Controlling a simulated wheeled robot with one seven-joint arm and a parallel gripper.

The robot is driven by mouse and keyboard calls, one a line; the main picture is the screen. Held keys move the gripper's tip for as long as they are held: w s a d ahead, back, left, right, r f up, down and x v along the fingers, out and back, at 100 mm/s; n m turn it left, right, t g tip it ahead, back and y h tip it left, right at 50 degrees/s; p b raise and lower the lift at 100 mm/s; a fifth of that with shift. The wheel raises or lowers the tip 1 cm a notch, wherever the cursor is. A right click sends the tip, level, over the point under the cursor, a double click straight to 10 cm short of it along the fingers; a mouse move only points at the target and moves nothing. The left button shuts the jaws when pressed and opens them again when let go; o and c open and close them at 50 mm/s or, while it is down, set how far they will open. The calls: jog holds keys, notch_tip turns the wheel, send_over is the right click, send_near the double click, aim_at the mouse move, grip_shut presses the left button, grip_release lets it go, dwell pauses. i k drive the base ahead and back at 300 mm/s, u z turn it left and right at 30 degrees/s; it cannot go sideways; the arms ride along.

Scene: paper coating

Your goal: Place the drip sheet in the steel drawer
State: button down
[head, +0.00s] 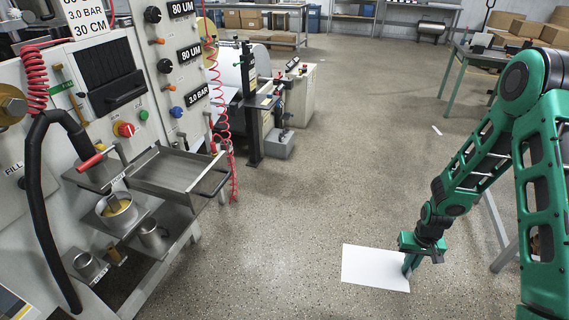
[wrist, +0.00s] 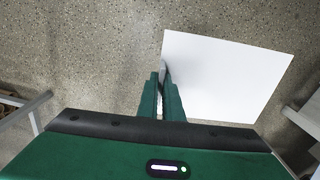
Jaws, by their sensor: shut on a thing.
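The white drip sheet (head: 372,268) is held flat over the open floor at the lower right in the head view. My gripper (head: 410,264) is shut on its right edge. In the wrist view the sheet (wrist: 225,75) extends to the right of the green fingers (wrist: 162,84), which grip its left edge. The steel drawer (head: 172,172) is pulled out from the machine at the left, an open shallow tray that looks empty, with a handle at its front right. My gripper and the sheet are well to the right of it and apart from it.
Below the drawer, a shelf (head: 160,222) carries metal cups, one with yellow contents (head: 117,210). A black hose (head: 36,180) and red coiled cords hang at the machine. A table leg (head: 497,222) stands right of my gripper. The floor (head: 270,220) between drawer and sheet is clear.

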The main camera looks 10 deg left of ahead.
aim_at(173, 173)
jog(key=z, duration=0.3)
jog(key=i, duration=0.1)
jog(key=u, duration=2.3)
